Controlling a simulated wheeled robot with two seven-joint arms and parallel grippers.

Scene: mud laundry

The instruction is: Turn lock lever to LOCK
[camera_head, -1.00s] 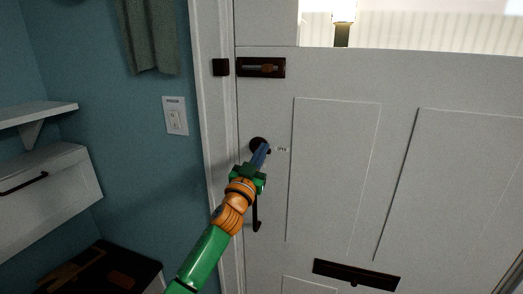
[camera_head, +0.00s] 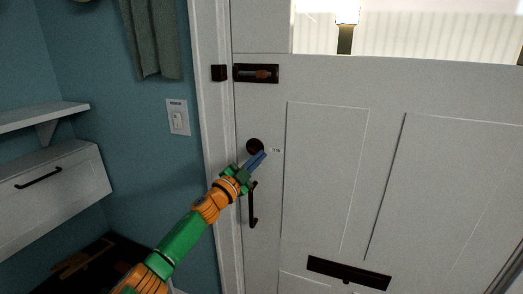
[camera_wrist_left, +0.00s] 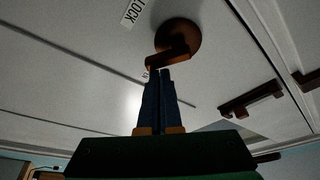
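The lock on the white door has a dark round rosette (camera_head: 255,146), with a small label (camera_head: 277,151) to its right. In the left wrist view its brown lever (camera_wrist_left: 168,59) sticks out from the rosette (camera_wrist_left: 179,36) toward the lower left. A label reading LOCK (camera_wrist_left: 137,11) lies to the upper left of the rosette. My left gripper (camera_head: 262,156) is just below the rosette; its blue fingers (camera_wrist_left: 158,76) are together, with nothing seen between them. Their tips are at the lever's underside; I cannot tell whether they touch it. My right gripper is out of view.
A dark door handle (camera_head: 252,206) hangs below the lock, close to my left gripper. A slide bolt (camera_head: 243,73) is above, and a mail slot (camera_head: 348,273) is lower right. A light switch (camera_head: 178,118) and white shelf (camera_head: 40,117) are left.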

